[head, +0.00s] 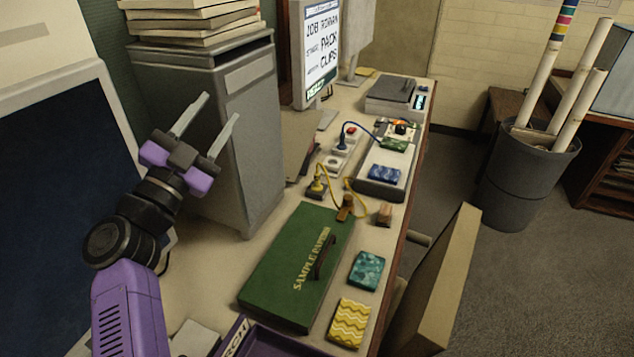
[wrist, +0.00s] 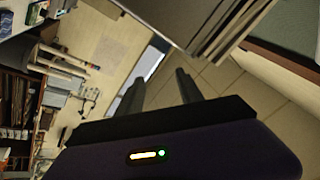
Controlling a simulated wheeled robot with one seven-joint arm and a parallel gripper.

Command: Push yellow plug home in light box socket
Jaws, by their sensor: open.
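The yellow plug (head: 317,184) stands at a small dark socket block (head: 315,193) on the bench, beyond the green case. Its yellow cord loops to the right. I cannot tell how far in the plug sits. A pale flat box (head: 383,160), possibly the light box, lies to the right with a blue patterned block on it. My gripper (head: 221,106) is open and empty, raised at the left in front of the grey cabinet, well apart from the plug. Its fingers also show in the wrist view (wrist: 160,82); I cannot make out the plug there.
The green case (head: 282,268) lies on the near bench. A white power strip (head: 337,161) with a blue plug lies behind the yellow plug. A wooden clamp (head: 345,208) and block (head: 384,213) stand near the cord.

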